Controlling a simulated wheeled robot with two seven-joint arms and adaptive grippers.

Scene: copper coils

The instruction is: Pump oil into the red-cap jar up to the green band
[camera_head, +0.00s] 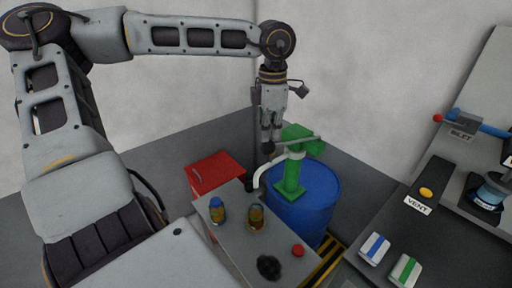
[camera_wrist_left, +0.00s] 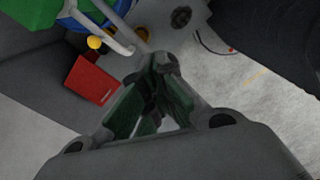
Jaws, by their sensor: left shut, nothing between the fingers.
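A green hand pump (camera_head: 291,176) stands on a blue drum (camera_head: 305,212); part of the pump also shows in the left wrist view (camera_wrist_left: 28,14). A red round piece (camera_head: 297,250), perhaps the cap, lies on the bench. My left gripper (camera_head: 270,142) is shut and empty, pointing down at the lever's knob; contact is unclear. My right gripper is out of view.
A blue-capped jar (camera_head: 217,211) stands left of the amber jar. A dark round thing (camera_head: 268,266) is at the bench front. A red cabinet (camera_head: 211,172) stands behind.

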